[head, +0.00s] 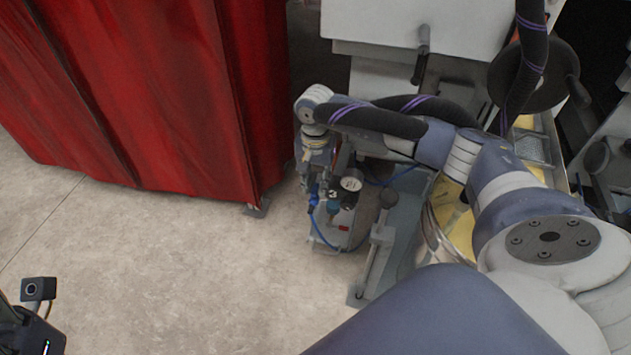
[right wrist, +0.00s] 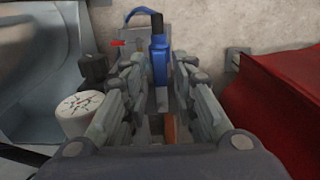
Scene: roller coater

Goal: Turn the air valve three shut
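My right gripper (head: 318,168) points down at a small air unit beside the machine. In the right wrist view its two fingers (right wrist: 160,75) stand apart. A blue air valve fitting (right wrist: 160,60) with a blue hose shows between and just beyond the fingertips. I cannot tell whether a finger touches it. The blue fitting also shows below the gripper in the head view (head: 313,190). An orange-brown piece (right wrist: 170,128) shows between the fingers, nearer the palm. No number is readable. Of my left arm only the wrist camera and dark housing (head: 35,310) show, at the lower left; its fingers are hidden.
A round white gauge (head: 351,184) stands right of the fitting and shows near the left finger in the wrist view (right wrist: 80,112). A red curtain (head: 150,100) hangs close on the left. A grey post (head: 378,240) stands to the right. The floor (head: 200,270) in front is clear.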

